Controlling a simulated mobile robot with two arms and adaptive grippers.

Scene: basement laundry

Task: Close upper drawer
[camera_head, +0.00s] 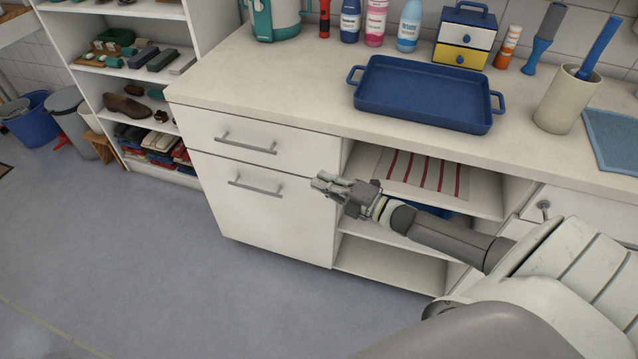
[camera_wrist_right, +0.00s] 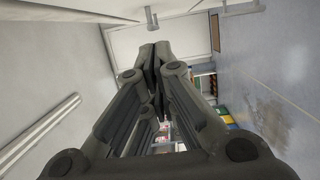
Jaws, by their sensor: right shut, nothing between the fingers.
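The upper drawer (camera_head: 228,133) is the white top front in the left part of the counter, with a grey bar handle (camera_head: 245,143). It looks flush or nearly flush with the cabinet; a small gap cannot be ruled out. A taller white front (camera_head: 262,215) with a similar handle sits below it. My right gripper (camera_head: 318,181) is shut and empty, in front of the cabinet near the right edge of these fronts. In the right wrist view its fingers (camera_wrist_right: 153,52) meet, with a bar handle (camera_wrist_right: 40,132) to the left. My left gripper is not in view.
A blue tray (camera_head: 425,97), several bottles and a small blue box (camera_head: 465,37) with white and yellow drawers stand on the countertop (camera_head: 280,93). Open shelves (camera_head: 390,262) lie right of the fronts. A shoe shelf (camera_head: 135,70) stands left. The floor (camera_head: 130,255) in front is clear.

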